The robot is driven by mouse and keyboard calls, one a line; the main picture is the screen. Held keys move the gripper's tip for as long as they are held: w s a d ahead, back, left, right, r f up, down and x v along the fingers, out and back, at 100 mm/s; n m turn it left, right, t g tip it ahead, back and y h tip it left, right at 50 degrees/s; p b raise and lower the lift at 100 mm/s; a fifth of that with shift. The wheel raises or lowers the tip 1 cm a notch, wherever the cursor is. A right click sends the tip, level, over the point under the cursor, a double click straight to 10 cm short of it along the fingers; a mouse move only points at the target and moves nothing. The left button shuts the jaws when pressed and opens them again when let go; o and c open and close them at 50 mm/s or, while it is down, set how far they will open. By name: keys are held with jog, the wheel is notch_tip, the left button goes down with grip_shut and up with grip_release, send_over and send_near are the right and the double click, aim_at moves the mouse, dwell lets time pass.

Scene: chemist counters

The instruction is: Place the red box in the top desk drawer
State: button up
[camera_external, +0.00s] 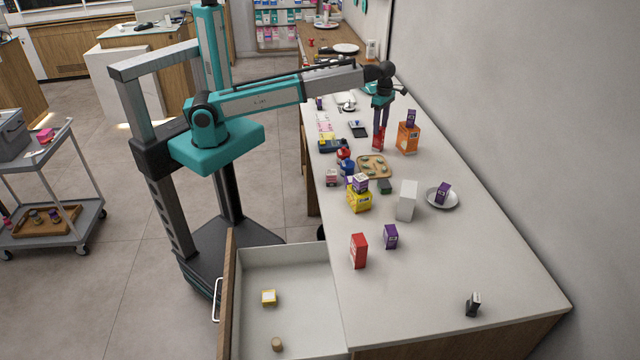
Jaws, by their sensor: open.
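A red box (359,251) stands upright on the white counter, near the edge by the drawer. The top desk drawer (290,318) is pulled open at the lower left. A small yellow-and-white box (268,297) and a tan cylinder (277,344) lie in it. My gripper (379,132) points down over the far part of the counter, well away from the drawer. A second red box (378,143) stands directly at its fingertips. The jaws are open; I cannot tell whether they touch that box.
An orange box (408,138) with a purple box on top stands right of my gripper. A wooden tray (374,167), yellow box (359,197), white box (406,201), plate (442,199) and purple box (391,236) stand nearer. The right front counter is mostly clear.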

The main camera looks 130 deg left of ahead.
aim_at(379, 138)
jog(key=shift+f, duration=0.9)
jog(key=shift+d+f+p, duration=0.1)
jog(key=shift+f+p, duration=1.25)
jog(key=shift+f, duration=1.25)
jog(key=c, duration=1.3)
jog(key=shift+o, duration=0.2)
jog(key=shift+r, duration=0.1)
jog(key=shift+r+b, duration=1.5)
jog(key=shift+r, duration=3.45)
